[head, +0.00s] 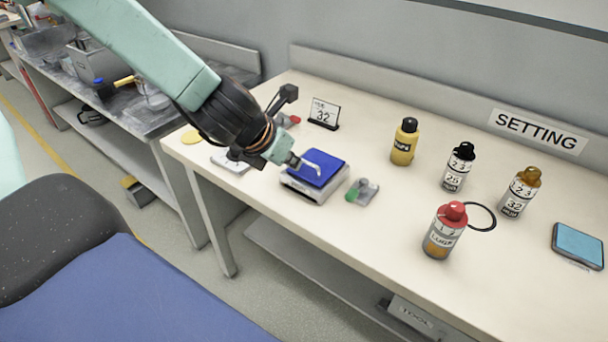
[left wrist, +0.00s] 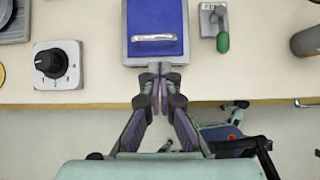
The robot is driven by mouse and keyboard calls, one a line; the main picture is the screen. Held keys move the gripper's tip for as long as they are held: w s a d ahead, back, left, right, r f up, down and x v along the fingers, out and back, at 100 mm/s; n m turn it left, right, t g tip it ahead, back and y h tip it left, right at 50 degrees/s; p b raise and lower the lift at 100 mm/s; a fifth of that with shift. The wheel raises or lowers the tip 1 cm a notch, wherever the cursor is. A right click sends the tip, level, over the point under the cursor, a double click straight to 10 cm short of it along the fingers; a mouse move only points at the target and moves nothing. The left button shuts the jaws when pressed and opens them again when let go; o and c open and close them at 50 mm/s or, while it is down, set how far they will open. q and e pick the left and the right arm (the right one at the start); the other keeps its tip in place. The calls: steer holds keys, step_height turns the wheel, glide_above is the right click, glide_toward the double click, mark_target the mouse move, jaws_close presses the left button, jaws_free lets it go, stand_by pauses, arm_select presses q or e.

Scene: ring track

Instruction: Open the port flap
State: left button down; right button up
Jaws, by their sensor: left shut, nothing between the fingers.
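The port flap is a blue panel with a pale bar handle, lying on a grey box (head: 309,192) near the table's front edge. The flap (head: 325,166) looks down on the box. In the left wrist view the flap (left wrist: 156,18) is at the top centre, its handle (left wrist: 155,38) running across its near end. My left gripper (head: 290,160) is at the flap's left side in the head view. In the left wrist view its fingertips (left wrist: 160,70) are shut and empty, just short of the box's near edge. Whether they touch it, I cannot tell. My right gripper is not in view.
A dial box (left wrist: 57,64) stands left of the flap box, and a small grey fixture with a green lever (left wrist: 222,40) stands right. Several bottles, including a yellow one (head: 404,143) and a red-capped one (head: 444,232), stand farther right. A "32" sign (head: 324,113) stands behind.

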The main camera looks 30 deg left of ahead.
mark_target(309, 175)
arm_select(q)
steer(key=b+x, duration=0.3)
steer(key=x, duration=0.2)
steer(key=shift+f, duration=0.1)
steer(key=shift+b+x, duration=0.8)
steer(key=shift+x, duration=0.2)
steer(key=shift+a, duration=0.1)
